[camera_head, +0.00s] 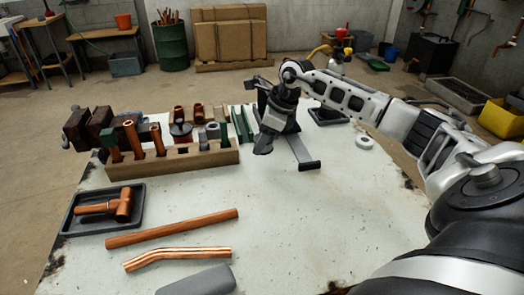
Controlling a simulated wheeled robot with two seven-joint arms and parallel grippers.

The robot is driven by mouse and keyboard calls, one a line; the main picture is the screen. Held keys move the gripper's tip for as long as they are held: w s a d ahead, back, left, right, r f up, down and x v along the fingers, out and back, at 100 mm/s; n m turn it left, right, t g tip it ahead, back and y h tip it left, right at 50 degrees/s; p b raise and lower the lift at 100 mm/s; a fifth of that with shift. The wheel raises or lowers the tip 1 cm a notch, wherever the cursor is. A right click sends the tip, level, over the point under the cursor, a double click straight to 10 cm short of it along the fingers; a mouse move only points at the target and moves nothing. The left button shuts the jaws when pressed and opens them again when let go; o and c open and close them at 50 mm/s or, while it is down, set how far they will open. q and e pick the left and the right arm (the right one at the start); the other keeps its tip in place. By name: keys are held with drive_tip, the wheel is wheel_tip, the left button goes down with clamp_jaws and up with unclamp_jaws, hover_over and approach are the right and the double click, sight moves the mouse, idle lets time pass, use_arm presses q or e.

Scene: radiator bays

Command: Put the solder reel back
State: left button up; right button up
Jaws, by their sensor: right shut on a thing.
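My right gripper (264,146) reaches in from the right and points down over the back middle of the table. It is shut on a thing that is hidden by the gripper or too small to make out. I cannot pick out the solder reel for certain. A grey bar with a dark crosspiece (309,165) lies just to the right of the gripper; I cannot tell whether they touch. My left gripper is not in view.
A wooden rack (172,161) holding several tools stands left of the gripper. A black tray (77,221) with a copper-coloured fitting (116,207) and copper pipes (172,229) lie at the left front. The pale table (290,220) is clear at middle and right front.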

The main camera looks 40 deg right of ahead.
wheel_tip(320, 180, down, 4)
drive_tip(key=shift+r, duration=0.1)
drive_tip(key=shift+f, duration=0.2)
drive_tip(key=o, duration=1.2)
